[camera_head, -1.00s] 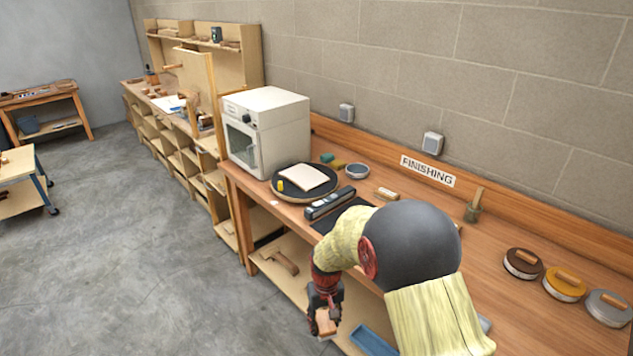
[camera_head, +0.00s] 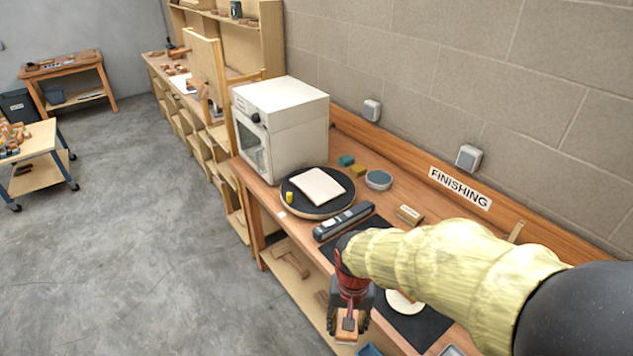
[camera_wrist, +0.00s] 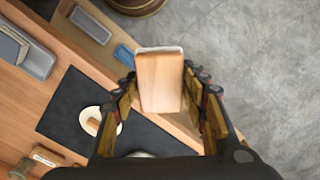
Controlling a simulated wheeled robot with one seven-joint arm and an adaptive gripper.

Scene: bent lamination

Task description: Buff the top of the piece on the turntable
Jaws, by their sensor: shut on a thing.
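The piece (camera_head: 319,185) is a pale, thin, slightly bowed square lying on the black round turntable (camera_head: 287,199). A small yellow object (camera_head: 289,197) stands at the turntable's left rim. My gripper (camera_head: 347,322) is shut on a wooden block (camera_wrist: 160,82) with a thin white layer along its far edge; the block also shows in the head view (camera_head: 346,337). The gripper hangs by the bench's front edge, nearer to me than the turntable and apart from it. The turntable is not recognisable in the wrist view.
A white oven-like box (camera_head: 290,137) stands just behind and left of the turntable. A grey bar-shaped tool (camera_head: 343,221) lies in front of it. A black mat (camera_head: 425,325) holds a white disc with a wooden handle (camera_wrist: 93,121). A grey-topped round tin (camera_head: 378,179) stands behind.

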